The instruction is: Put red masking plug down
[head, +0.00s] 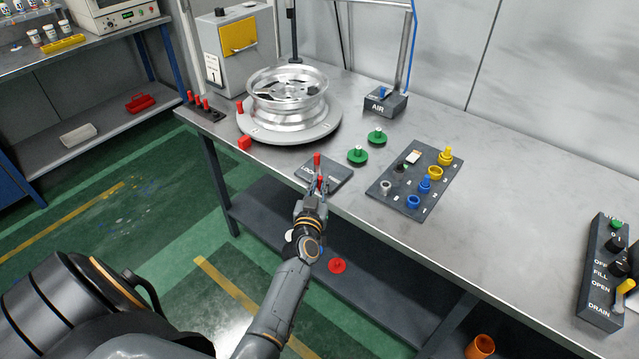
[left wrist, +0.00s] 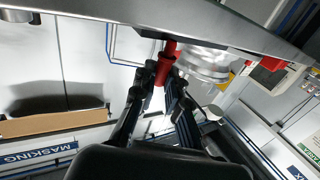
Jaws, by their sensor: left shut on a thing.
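My left gripper (head: 318,186) is shut on a red masking plug (head: 317,160), which points up from the fingers. The left gripper (left wrist: 166,80) also shows in the left wrist view, with the red plug (left wrist: 165,66) between its fingers. In the head view the gripper and plug are at the bench's front edge, in front of a dark plate marked LOCK (head: 338,172). I cannot tell whether the plug touches the plate. Other red plugs stand in a dark rack (head: 212,114) at the bench's left end. My right gripper is not in view.
A silver wheel (head: 288,98) lies on a round turntable (head: 262,135). Two green knobbed discs (head: 357,155) (head: 376,137) lie right of the plate. A panel (head: 400,197) holds yellow, blue and other parts. A valve box (head: 605,270) sits far right; bare bench lies between.

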